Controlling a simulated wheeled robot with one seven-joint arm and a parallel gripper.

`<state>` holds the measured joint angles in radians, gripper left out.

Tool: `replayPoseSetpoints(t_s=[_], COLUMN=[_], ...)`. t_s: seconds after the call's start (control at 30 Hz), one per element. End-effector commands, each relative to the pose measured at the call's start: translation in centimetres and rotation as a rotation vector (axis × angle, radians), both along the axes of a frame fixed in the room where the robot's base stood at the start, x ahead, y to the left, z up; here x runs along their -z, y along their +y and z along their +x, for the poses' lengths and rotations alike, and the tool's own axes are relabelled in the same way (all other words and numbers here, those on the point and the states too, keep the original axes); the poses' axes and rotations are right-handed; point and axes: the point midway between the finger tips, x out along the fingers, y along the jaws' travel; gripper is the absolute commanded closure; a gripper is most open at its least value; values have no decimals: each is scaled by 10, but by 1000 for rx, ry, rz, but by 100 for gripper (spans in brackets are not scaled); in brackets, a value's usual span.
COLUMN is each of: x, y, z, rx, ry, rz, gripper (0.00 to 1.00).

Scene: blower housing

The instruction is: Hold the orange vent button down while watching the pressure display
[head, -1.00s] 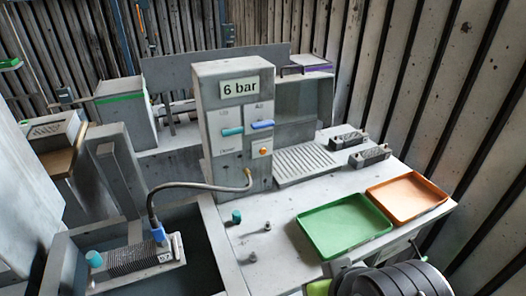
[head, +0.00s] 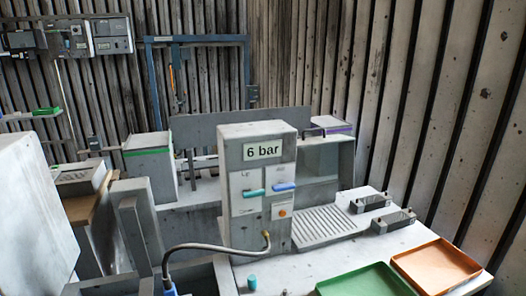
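The orange vent button (head: 282,211) is on the lower right of the front face of a grey upright control housing (head: 257,230). A teal lever (head: 253,193) and a blue lever (head: 284,187) sit side by side between display and button. Nothing touches the button. My gripper does not show in the head view.
A hose (head: 215,248) runs from the housing's base to a blue fitting (head: 170,289) at lower left. A green tray (head: 365,281) and an orange tray (head: 437,265) lie front right. A slatted drain plate (head: 328,225) and two dark-topped blocks (head: 393,219) stand right of the housing.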

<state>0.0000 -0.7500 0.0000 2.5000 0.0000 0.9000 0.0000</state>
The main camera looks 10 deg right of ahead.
Motion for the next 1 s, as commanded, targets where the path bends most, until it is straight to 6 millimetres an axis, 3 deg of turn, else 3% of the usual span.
replayPoseSetpoints(t_s=[0.67,0.93,1.0], x=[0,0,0], y=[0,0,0], z=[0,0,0], rx=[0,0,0], ry=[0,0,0], rz=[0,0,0], gripper=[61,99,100])
